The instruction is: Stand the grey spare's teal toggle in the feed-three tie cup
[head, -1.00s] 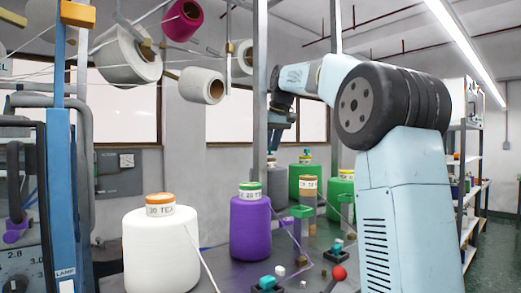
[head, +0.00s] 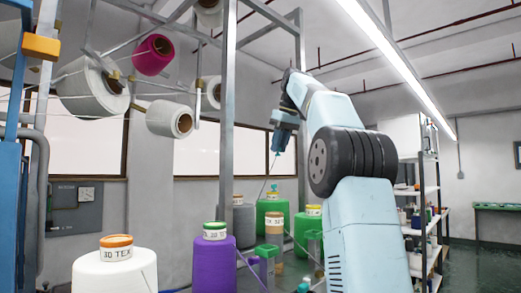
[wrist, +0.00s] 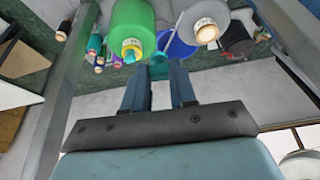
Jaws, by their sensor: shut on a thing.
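My gripper (wrist: 158,72) is shut on a small teal toggle (wrist: 158,70), which shows between the fingertips in the wrist view. In the head view my gripper (head: 277,150) hangs above the cones, and a thin yarn runs down from it. The grey cone (head: 244,225) stands at the back, left of a green cone (head: 270,206). A grey cone (wrist: 207,26) also shows in the wrist view. Teal pieces (head: 303,287) show at the bottom edge of the head view, where the cups are mostly cut off. I cannot tell which cup is feed three.
A white cone (head: 115,272) and a purple cone (head: 213,262) stand in front on the left. Another green cone (head: 307,228) stands near my arm. Metal frame posts (head: 227,120) rise close to my gripper. Overhead yarn cones (head: 168,118) hang at upper left.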

